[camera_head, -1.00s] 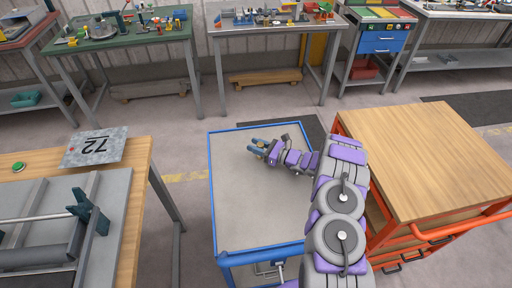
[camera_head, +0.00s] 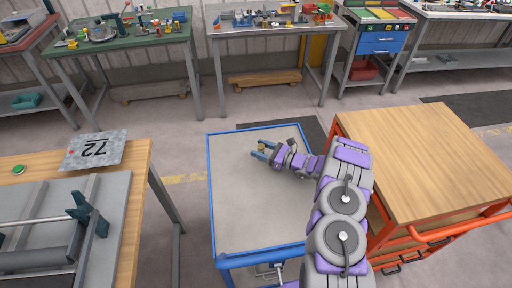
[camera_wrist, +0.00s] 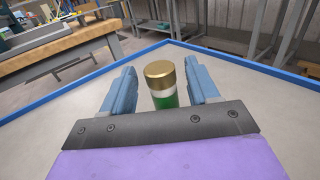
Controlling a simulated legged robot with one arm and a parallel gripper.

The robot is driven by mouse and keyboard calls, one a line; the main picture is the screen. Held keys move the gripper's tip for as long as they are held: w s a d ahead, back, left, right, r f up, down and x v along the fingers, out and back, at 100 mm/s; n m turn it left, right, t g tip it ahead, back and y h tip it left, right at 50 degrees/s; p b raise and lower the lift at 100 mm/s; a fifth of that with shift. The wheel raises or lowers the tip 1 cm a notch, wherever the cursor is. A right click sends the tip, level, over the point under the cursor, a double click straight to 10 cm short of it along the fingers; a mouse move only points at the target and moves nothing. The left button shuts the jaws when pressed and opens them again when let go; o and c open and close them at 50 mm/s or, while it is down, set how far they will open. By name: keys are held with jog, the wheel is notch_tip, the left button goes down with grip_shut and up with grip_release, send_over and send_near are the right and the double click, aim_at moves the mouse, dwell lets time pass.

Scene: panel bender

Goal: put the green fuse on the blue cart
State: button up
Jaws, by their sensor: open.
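The green fuse (camera_wrist: 162,86) has a gold cap and a green body. It stands upright between the two blue fingers of my gripper (camera_wrist: 158,90) in the wrist view, with a gap visible on each side. In the head view the fuse (camera_head: 261,147) is a small gold spot between the fingers of my gripper (camera_head: 263,151), over the far part of the blue cart (camera_head: 240,215). My gripper is open. The fuse's lower end is hidden behind the gripper's front plate, so its contact with the cart top is not visible.
An orange cabinet with a wooden top (camera_head: 425,155) stands right of the cart. A wooden bench (camera_head: 135,185) with a metal plate marked 72 (camera_head: 95,148) stands at left. Cluttered workbenches line the back wall. Most of the cart top is clear.

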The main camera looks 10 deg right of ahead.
jog(key=p+v, duration=0.2)
jog(key=v, duration=0.7)
jog(key=shift+s+d, duration=0.2)
jog(key=shift+d, duration=0.1)
jog(key=s+a+r+n+g+y, duration=0.2)
jog(key=a+r+n+g, duration=0.2)
jog(key=a+r, duration=0.45)
jog(key=s+a+r+n+g+h, duration=0.3)
jog(key=s+a+r+n+g, duration=0.75)
jog(key=s+r, duration=0.45)
jog(key=s+r+n+h, duration=0.4)
jog(key=s+n+h, duration=0.2)
jog(key=s, duration=1)
jog(key=s+d+n+t+h, duration=0.2)
jog(key=s+d+n+h, duration=0.2)
jog(key=s+d+h, duration=0.3)
jog(key=s+d+r, duration=0.1)
jog(key=s+d, duration=0.2)
jog(key=s, duration=0.2)
jog(key=shift+s+d+n+h, duration=0.3)
jog(key=shift+s+n, duration=0.05)
jog(key=shift+s, duration=0.05)
